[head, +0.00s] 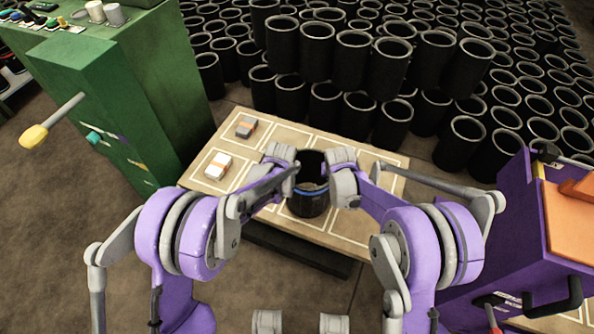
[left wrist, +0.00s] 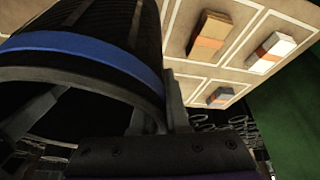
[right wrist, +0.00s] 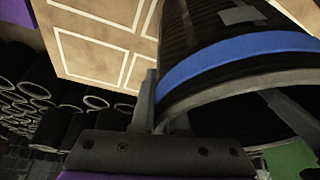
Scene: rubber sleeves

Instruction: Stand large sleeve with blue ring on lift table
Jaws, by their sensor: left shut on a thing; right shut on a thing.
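The large black sleeve with a blue ring (head: 308,203) is upright between my two grippers at the lift table (head: 340,238). Its blue band also shows in the left wrist view (left wrist: 85,47) and the right wrist view (right wrist: 235,52). My left gripper (head: 292,180) is shut on its left side and my right gripper (head: 328,180) is shut on its right side, each with a finger inside the rim. The sleeve's lower end is near or on the tabletop; I cannot tell whether it touches.
A grey block (head: 246,127) and a white block with an orange band (head: 218,166) lie on the table's left cells. Many black sleeves (head: 375,118) stand behind. A green cabinet (head: 120,95) is at left, a purple machine (head: 510,235) at right. The table's right cells look clear.

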